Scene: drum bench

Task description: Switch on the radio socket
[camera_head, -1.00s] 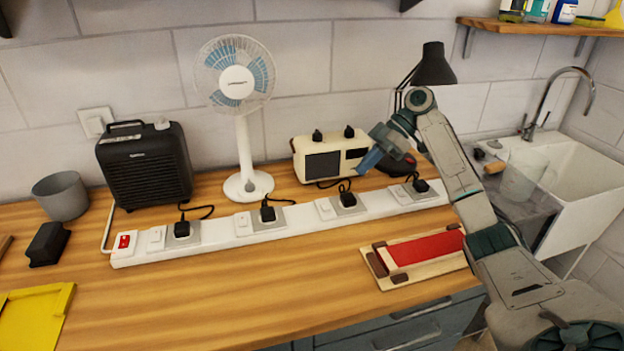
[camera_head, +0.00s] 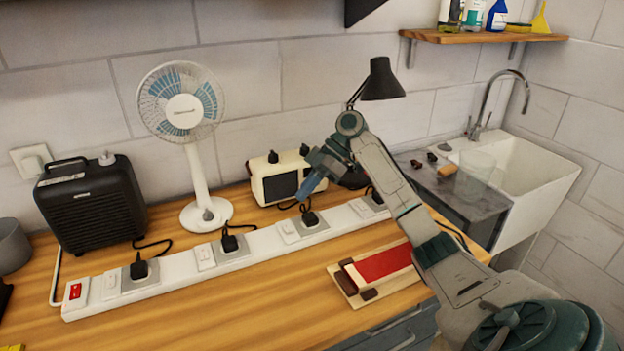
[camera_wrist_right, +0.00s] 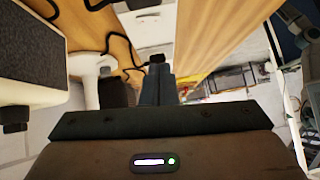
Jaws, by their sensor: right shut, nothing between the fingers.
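The cream radio (camera_head: 276,181) with a dark speaker front stands on the bench behind the white power strip (camera_head: 172,267). A black plug (camera_head: 308,217) sits in the third socket from the left, and its cord runs toward the radio. That socket's white switch (camera_head: 288,228) is left of the plug; its on or off position is too small to tell. My right gripper (camera_head: 304,192) is shut and empty, pointing down just above the plug, in front of the radio. Its closed fingers (camera_wrist_right: 158,88) also show in the right wrist view. My left gripper is not in view.
A white fan (camera_head: 182,110) and a black heater (camera_head: 92,205) stand behind the strip. A black lamp (camera_head: 381,80) is behind my right arm. A wooden board with a red panel (camera_head: 383,264) lies in front. The sink (camera_head: 540,180) is at right.

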